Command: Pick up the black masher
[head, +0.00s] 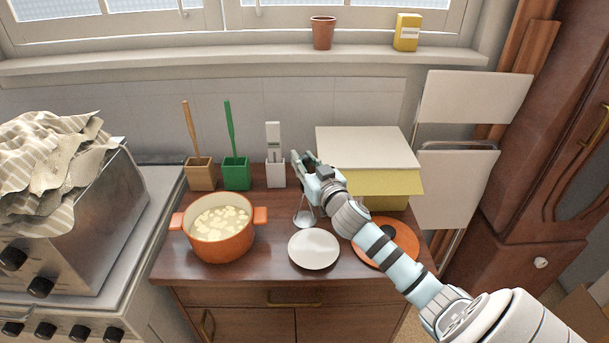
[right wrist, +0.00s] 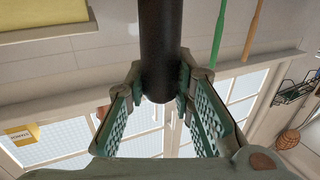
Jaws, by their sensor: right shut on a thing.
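The black masher's thick dark handle (right wrist: 160,45) shows in the right wrist view, running down from the top edge between the fingers. My right gripper (right wrist: 160,92) is shut on this handle, with a textured finger on each side. My left gripper is not in view.
An orange pot (head: 221,246) of pale chunks stands left of the plate. Wooden (head: 200,176), green (head: 236,175) and white (head: 276,175) holders with upright tools stand at the back. The yellow box (head: 390,183) and an orange lid (head: 402,253) are at the right.

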